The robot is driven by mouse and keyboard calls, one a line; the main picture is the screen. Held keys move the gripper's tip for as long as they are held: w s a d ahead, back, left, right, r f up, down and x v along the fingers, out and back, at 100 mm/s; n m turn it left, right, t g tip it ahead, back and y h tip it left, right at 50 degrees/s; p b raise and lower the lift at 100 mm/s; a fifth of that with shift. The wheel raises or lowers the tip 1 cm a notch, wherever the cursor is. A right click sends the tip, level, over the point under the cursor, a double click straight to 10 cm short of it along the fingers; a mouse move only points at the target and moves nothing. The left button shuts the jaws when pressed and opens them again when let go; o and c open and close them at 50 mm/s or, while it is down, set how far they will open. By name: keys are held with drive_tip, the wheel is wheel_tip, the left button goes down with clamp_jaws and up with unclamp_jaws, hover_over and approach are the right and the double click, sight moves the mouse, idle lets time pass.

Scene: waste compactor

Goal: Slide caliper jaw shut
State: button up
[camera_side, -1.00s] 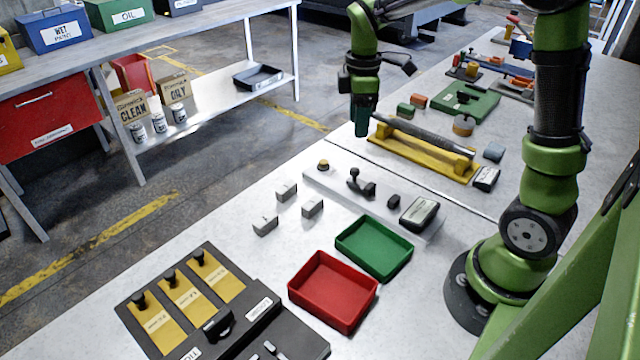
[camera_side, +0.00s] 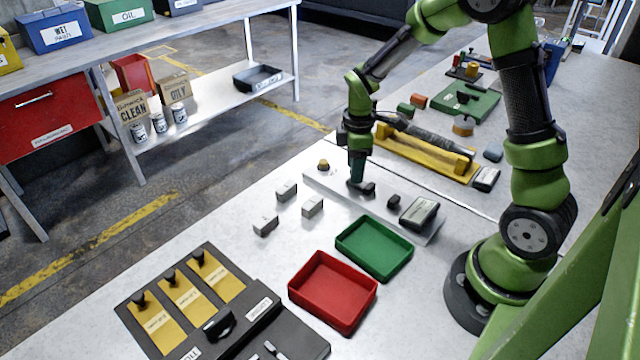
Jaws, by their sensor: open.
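The caliper is the pale flat bar (camera_side: 318,180) on the bench, running from a yellow-topped knob (camera_side: 323,165) at its left end to a dark display block (camera_side: 419,213) at its right end. A black sliding jaw piece (camera_side: 361,187) sits on its middle, with a small dark block (camera_side: 394,201) to its right. My gripper (camera_side: 357,182) points straight down at the sliding piece, its fingers at the height of that piece. The fingers are open. They hide the upright part of the piece, and I cannot tell whether they touch it.
A red tray (camera_side: 333,291) and a green tray (camera_side: 374,247) stand in front of the bar. Several small grey blocks (camera_side: 287,190) lie to its left. A yellow cradle with a grey shaft (camera_side: 432,150) stands close behind my gripper.

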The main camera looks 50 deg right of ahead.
sight(372, 193)
clamp_jaws()
drive_tip(key=shift+s, duration=2.65)
unclamp_jaws()
wheel_tip(372, 193, up, 17)
drive_tip(key=shift+f, duration=0.1)
